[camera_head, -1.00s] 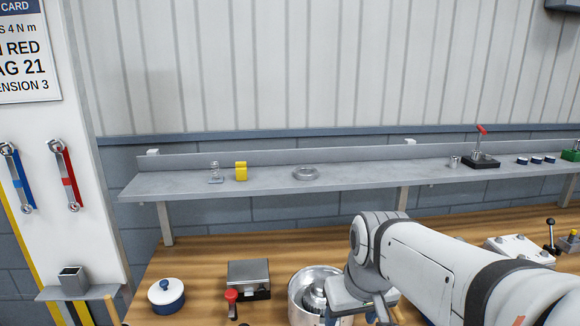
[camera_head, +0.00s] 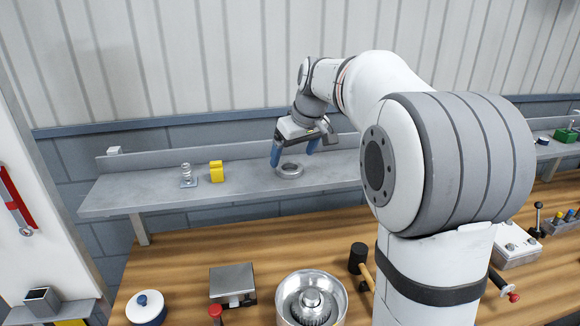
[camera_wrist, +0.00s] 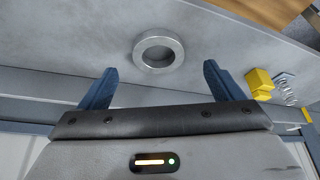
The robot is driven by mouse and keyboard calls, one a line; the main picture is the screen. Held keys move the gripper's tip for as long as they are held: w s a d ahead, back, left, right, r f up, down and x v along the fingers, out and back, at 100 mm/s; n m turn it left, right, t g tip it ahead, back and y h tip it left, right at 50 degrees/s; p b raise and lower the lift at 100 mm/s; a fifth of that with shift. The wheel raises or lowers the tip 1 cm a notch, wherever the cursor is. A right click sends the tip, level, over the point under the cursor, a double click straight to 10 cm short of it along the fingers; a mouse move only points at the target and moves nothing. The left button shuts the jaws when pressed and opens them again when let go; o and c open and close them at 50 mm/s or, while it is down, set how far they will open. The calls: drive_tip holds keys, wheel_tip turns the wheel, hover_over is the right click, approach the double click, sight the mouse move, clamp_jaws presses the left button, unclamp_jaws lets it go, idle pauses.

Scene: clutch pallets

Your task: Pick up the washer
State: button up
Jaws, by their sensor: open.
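The washer is a grey metal ring lying flat on the grey shelf (camera_head: 120,194). In the head view the washer (camera_head: 290,170) sits just below my gripper (camera_head: 292,158). In the wrist view the washer (camera_wrist: 158,66) shows ahead of the gap between the two blue fingers, nearer the left one. My gripper (camera_wrist: 160,82) is open and empty, with its fingers apart and pointing down toward the shelf. Whether the fingertips touch the shelf cannot be told.
A yellow block (camera_head: 216,171) and a small spring-like piece on a plate (camera_head: 188,176) stand on the shelf left of the washer. A wall rail runs behind the shelf. The wooden bench (camera_head: 190,250) below holds a metal bowl (camera_head: 311,298), a white pot (camera_head: 146,308) and a mallet (camera_head: 358,258).

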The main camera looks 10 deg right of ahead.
sight(292, 162)
drive_tip(key=shift+p+x, duration=0.35)
drive_tip(key=shift+x, duration=1.55)
drive_tip(key=shift+d, duration=0.1)
drive_tip(key=shift+c, duration=0.6)
drive_tip(key=c, duration=1.1)
wheel_tip(292, 162, up, 10)
drive_tip(key=shift+r+b, duration=0.1)
drive_tip(key=shift+b, duration=0.3)
